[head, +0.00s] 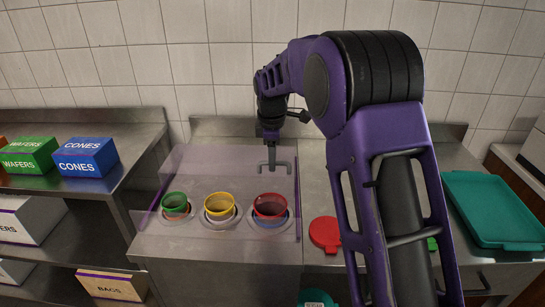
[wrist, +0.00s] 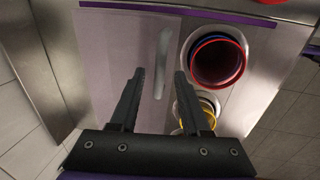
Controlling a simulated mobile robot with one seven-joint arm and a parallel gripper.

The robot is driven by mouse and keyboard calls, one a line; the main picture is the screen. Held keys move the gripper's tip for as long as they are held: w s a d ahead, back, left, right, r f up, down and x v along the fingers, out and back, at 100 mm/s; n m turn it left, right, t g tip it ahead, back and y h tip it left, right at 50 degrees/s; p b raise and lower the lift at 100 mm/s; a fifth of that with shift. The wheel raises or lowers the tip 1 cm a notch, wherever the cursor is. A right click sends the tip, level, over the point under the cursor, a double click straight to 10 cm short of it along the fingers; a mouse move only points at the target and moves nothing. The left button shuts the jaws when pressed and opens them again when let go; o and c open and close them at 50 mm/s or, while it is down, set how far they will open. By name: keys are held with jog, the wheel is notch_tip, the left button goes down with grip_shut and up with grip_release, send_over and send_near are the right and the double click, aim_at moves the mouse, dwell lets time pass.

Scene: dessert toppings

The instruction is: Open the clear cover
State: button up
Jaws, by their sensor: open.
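The clear cover (head: 225,165) is a see-through panel with purple side edges. My gripper (head: 271,160) points down at the handle. In the wrist view my gripper (wrist: 158,72) is open, with the handle between its two fingers in the picture. The fingers are not closed on it. The head view does not clearly show the fingertips' height against the bar.
Green (head: 175,204), yellow (head: 219,205) and red (head: 270,206) cups sit in a row in the counter. A red lid (head: 325,233) lies right of them. A teal tray (head: 495,205) is far right. Wafer (head: 30,155) and cone (head: 85,157) boxes stand on the left shelf.

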jog(key=s+r+p, duration=0.1)
jog(key=s+r, duration=0.2)
jog(key=r, duration=1.4)
jog(key=shift+s+p, duration=0.2)
jog(key=shift+p, duration=0.15)
